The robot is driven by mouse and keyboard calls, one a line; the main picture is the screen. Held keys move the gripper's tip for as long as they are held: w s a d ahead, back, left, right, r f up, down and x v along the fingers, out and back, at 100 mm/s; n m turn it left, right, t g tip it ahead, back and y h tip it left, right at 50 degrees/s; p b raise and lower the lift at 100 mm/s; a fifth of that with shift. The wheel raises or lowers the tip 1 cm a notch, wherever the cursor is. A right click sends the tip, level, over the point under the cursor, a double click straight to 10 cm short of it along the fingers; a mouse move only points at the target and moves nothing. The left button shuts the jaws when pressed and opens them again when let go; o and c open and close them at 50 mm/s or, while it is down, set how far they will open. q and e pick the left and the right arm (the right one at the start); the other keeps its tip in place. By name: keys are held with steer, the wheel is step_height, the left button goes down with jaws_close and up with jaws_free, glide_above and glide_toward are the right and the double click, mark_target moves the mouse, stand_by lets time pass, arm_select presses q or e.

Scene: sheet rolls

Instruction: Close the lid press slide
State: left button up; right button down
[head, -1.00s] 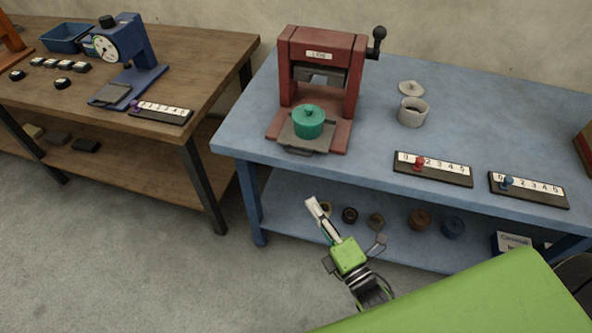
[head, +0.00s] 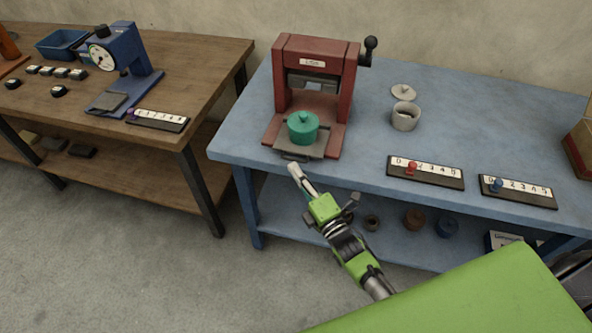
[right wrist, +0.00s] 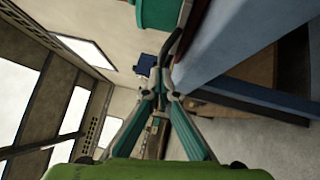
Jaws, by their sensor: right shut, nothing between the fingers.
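The red lid press (head: 315,85) stands at the back left of the blue table. Its grey slide (head: 302,146) is pulled out toward the table's front edge, with a handle at its front. A green lidded pot (head: 303,127) sits upright on the slide, outside the press opening; its edge also shows at the top of the right wrist view (right wrist: 158,12). My right gripper (head: 294,170) is shut and empty, its fingertips just in front of and below the slide handle. I cannot tell whether they touch it. My left gripper is not in view.
A grey pot (head: 405,117) and a loose lid (head: 403,92) stand right of the press. Two numbered peg boards, one with a red peg (head: 425,172) and one with a blue peg (head: 518,191), lie along the front edge. A wooden bench (head: 190,85) is at left.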

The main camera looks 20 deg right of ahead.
mark_target(300, 161)
steer(key=w+d+b, duration=0.1)
steer(key=w+d, duration=0.1)
steer(key=w, duration=0.1)
steer(key=shift+w+f+b, duration=0.1)
steer(key=shift+b, duration=0.3)
steer(key=shift+w+d, duration=0.1)
